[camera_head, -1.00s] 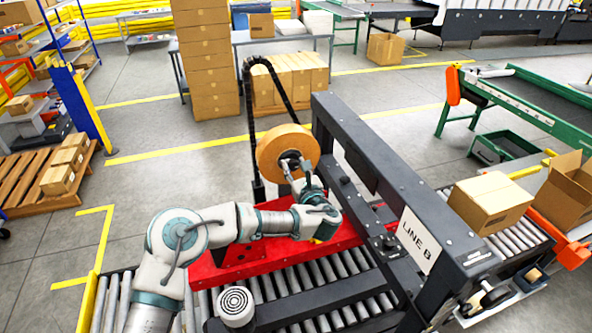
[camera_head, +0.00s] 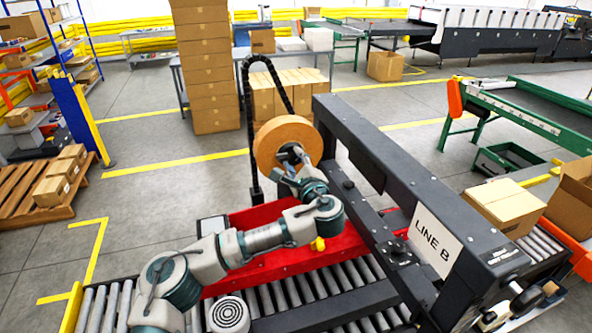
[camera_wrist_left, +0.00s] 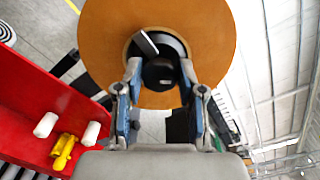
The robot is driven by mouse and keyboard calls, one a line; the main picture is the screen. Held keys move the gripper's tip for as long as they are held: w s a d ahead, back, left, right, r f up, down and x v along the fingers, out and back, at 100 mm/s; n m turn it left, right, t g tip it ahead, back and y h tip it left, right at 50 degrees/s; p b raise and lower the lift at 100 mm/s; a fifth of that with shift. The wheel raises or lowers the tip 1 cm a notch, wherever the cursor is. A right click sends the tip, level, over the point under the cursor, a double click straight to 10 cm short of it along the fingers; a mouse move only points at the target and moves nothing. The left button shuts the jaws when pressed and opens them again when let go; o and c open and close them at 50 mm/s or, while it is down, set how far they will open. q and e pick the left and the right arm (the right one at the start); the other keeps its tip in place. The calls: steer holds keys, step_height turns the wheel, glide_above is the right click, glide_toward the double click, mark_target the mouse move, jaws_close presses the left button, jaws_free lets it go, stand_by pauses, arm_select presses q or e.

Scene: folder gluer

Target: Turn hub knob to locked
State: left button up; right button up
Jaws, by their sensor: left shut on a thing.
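The orange-brown tape roll (camera_head: 268,148) stands upright on its mount behind the red carriage. It also fills the top of the left wrist view (camera_wrist_left: 105,45). The dark hub knob (camera_wrist_left: 160,72) sits at the roll's centre, with a light grey bar (camera_wrist_left: 145,43) tilted up and left beside it. My left gripper (camera_head: 290,155) reaches the hub. In the left wrist view, its two fingers are on either side of the knob, shut on it. The fingers partly cover the hub, and no lock marking can be read. My right gripper is not in view.
The red carriage (camera_head: 345,240) with a yellow knob (camera_head: 318,244) lies under my left arm. The dark frame beam labelled LINE B (camera_head: 385,165) rises close to the right of the roll. Rollers (camera_head: 350,275) run below. A black cable chain (camera_head: 246,100) stands left of the roll.

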arm_select(q)
steer(key=shift+f+n, duration=0.3)
steer(key=shift+n, duration=0.2)
steer(key=n+b, duration=0.2)
steer(key=n, duration=0.2)
steer(key=shift+b, duration=0.3)
steer(key=shift+n+b, duration=0.35)
steer(key=shift+n, duration=0.65)
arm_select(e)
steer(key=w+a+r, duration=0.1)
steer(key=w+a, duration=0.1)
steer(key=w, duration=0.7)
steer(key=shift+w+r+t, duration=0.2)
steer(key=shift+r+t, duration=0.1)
arm_select(q)
steer(key=o, duration=1.1)
steer(key=shift+w, duration=0.1)
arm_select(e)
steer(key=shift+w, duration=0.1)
arm_select(q)
steer(key=shift+r, duration=0.1)
steer(key=shift+s+d, duration=0.15)
steer(key=shift+s, duration=0.1)
steer(key=v, duration=1.1)
steer(key=shift+s+d, duration=0.15)
